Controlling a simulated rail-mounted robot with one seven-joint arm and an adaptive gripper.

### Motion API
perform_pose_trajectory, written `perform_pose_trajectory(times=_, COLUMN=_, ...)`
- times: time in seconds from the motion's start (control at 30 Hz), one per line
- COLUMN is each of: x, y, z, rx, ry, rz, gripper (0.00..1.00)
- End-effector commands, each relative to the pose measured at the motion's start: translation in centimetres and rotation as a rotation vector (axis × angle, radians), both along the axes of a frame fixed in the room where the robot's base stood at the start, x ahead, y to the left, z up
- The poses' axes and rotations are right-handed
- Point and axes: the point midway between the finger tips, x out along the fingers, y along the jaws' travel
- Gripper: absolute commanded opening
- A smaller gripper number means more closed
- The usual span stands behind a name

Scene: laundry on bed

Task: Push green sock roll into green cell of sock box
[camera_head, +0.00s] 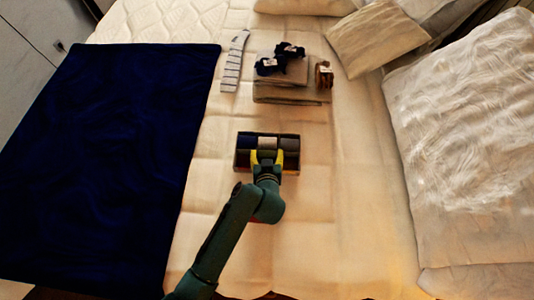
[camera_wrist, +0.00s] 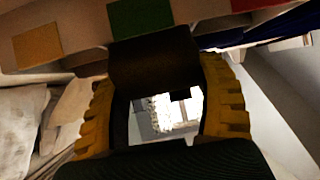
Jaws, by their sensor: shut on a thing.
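The sock box (camera_head: 293,169) stands on the bed in the head view, with dark rolls and one pale roll in its cells. My yellow-fingered gripper (camera_head: 267,158) is over the near side of the box and hides part of it. In the wrist view, the box wall (camera_wrist: 80,33) shows a green patch (camera_wrist: 140,17) between an orange and a red one. A dark sock roll (camera_wrist: 155,62) sits between my fingers, right by the green patch. It looks nearly brown in the shade, so its green colour is unclear. My gripper is shut on it. How deep the roll sits is hidden.
A grey striped sock (camera_head: 234,62) and a folded cloth stack (camera_head: 285,92) lie beyond the box. Dark blue rolls (camera_head: 271,65) and a brown roll (camera_head: 324,75) are there too. A navy blanket (camera_head: 110,160) covers the left; pillows (camera_head: 470,130) lie right.

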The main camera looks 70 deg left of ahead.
Motion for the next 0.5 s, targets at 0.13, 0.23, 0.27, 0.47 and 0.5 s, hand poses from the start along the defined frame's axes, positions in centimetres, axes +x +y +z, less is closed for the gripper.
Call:
perform_pose_trajectory(times=0.13, x=0.01, y=0.01, z=-0.39, rx=0.000, ry=0.000, rz=0.000, gripper=0.46)
perform_pose_trajectory(times=0.23, x=0.00, y=0.00, z=-0.60, rx=0.000, ry=0.000, rz=0.000, gripper=0.46)
perform_pose_trajectory(times=0.27, x=0.01, y=0.00, z=-0.65, rx=0.000, ry=0.000, rz=0.000, gripper=0.46)
perform_pose_trajectory(times=0.47, x=0.01, y=0.01, z=-0.81, rx=0.000, ry=0.000, rz=0.000, gripper=0.46)
perform_pose_trajectory(times=0.5, x=0.01, y=0.00, z=-0.76, rx=0.000, ry=0.000, rz=0.000, gripper=0.46)
